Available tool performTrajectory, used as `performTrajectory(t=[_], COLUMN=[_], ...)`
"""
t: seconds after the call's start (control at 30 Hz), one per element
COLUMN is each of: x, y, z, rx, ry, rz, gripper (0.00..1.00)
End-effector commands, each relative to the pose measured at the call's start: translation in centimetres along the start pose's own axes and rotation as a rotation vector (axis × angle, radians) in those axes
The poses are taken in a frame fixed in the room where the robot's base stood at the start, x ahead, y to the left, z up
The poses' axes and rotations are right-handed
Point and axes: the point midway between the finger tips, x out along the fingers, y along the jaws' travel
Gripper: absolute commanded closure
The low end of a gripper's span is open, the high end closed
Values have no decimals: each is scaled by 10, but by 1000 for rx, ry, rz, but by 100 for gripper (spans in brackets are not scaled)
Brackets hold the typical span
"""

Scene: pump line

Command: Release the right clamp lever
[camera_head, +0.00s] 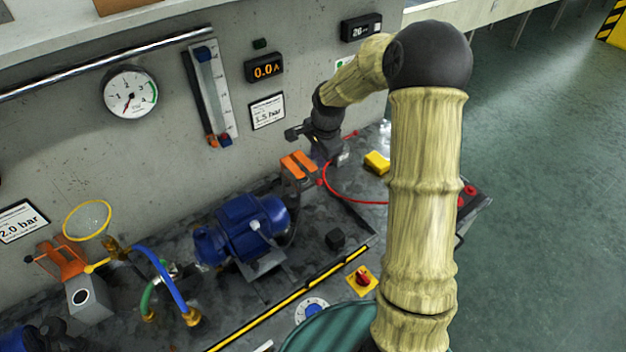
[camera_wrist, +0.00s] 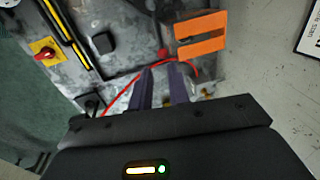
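The right clamp (camera_head: 298,165) is an orange bracket at the back of the bench, right of the blue pump motor. In the wrist view the orange bracket (camera_wrist: 200,34) is at the upper right. A small red knob (camera_wrist: 162,55) shows beside it, just beyond my fingertips; I cannot tell for sure that it belongs to the lever. My gripper (camera_wrist: 160,72) points down at the bench, with a gap between its two dark fingers and nothing held. In the head view my gripper (camera_head: 334,158) is just right of the clamp, and the lever is partly hidden.
A red cable (camera_head: 345,199) loops beside the clamp. A blue motor (camera_head: 240,228) stands to the left and a yellow block (camera_head: 377,162) to the right. A black block (camera_head: 335,239) and a red-knobbed yellow switch (camera_head: 362,280) are nearer. The wall is close behind my gripper.

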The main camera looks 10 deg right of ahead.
Motion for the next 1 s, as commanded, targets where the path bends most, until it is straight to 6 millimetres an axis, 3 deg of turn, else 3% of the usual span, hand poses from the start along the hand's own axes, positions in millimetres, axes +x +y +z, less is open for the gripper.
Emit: performTrajectory(t=[0.6, 0.8, 1.0], x=[104, 123, 125], y=[0, 0, 0], z=[1, 0, 0], rx=[-2, -2, -1], ry=[-1, 0, 0], rz=[2, 0, -1], gripper=[82, 82, 82])
